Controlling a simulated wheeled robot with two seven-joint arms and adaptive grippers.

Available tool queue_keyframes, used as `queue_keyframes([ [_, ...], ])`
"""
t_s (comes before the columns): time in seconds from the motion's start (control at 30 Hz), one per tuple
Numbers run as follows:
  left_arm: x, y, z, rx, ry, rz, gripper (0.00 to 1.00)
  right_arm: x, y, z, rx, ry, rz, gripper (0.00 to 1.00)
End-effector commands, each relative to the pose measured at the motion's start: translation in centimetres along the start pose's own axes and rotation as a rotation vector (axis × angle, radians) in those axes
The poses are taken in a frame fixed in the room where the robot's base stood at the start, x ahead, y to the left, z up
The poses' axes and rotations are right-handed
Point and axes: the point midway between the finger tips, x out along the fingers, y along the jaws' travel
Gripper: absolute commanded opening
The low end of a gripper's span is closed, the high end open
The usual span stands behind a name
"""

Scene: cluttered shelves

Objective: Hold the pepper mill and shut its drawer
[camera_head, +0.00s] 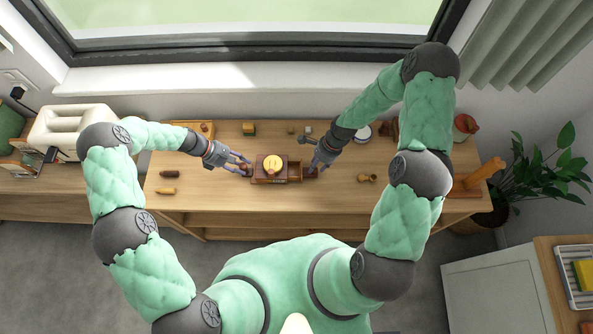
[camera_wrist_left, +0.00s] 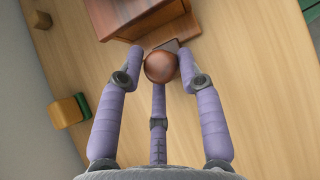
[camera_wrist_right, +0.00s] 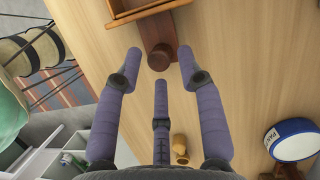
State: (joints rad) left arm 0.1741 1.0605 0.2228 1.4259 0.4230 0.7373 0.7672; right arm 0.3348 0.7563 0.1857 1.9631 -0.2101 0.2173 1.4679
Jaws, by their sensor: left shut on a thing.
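The pepper mill (camera_head: 270,179) is a red-brown wooden box with a yellow round top, standing mid-table. Its drawer (camera_head: 294,172) sticks out open on the right side, and its edge shows in the right wrist view (camera_wrist_right: 140,12). My left gripper (camera_head: 247,170) is shut on a round brown knob (camera_wrist_left: 160,67) at the mill's left side; the mill's body (camera_wrist_left: 130,17) is just beyond. My right gripper (camera_head: 313,171) is open at the drawer side. A dark brown knob (camera_wrist_right: 159,57) lies ahead between its fingertips; contact cannot be told.
Small wooden pieces (camera_head: 168,174) lie at the table's left, and a small wooden item (camera_head: 367,178) lies right of the mill. A yellow-and-green block (camera_head: 249,128) stands behind. A round tin (camera_wrist_right: 291,140) is right of my right gripper. The table front is mostly clear.

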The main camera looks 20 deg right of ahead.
Motion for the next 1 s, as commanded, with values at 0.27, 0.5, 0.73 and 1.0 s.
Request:
queue_keyframes([
  [0.27, 0.2, -0.1, 0.0, -0.001, -0.002, -0.004, 0.00, 1.6, 0.0, 0.0, 0.000, -0.001, 0.001, 0.38],
  [0.5, 0.2, -0.2, 0.0, -0.001, -0.002, -0.004, 0.00, 1.7, 0.0, 0.0, 0.000, 0.000, -0.001, 0.38],
  [0.73, 0.2, -0.2, 0.0, -0.001, -0.002, -0.004, 0.00, 1.7, 0.0, 0.0, 0.000, 0.000, -0.001, 0.00],
  [1.0, 0.2, -0.2, 0.0, -0.001, -0.002, -0.004, 0.00, 1.7, -0.1, 0.2, -0.001, 0.000, -0.001, 0.00],
])
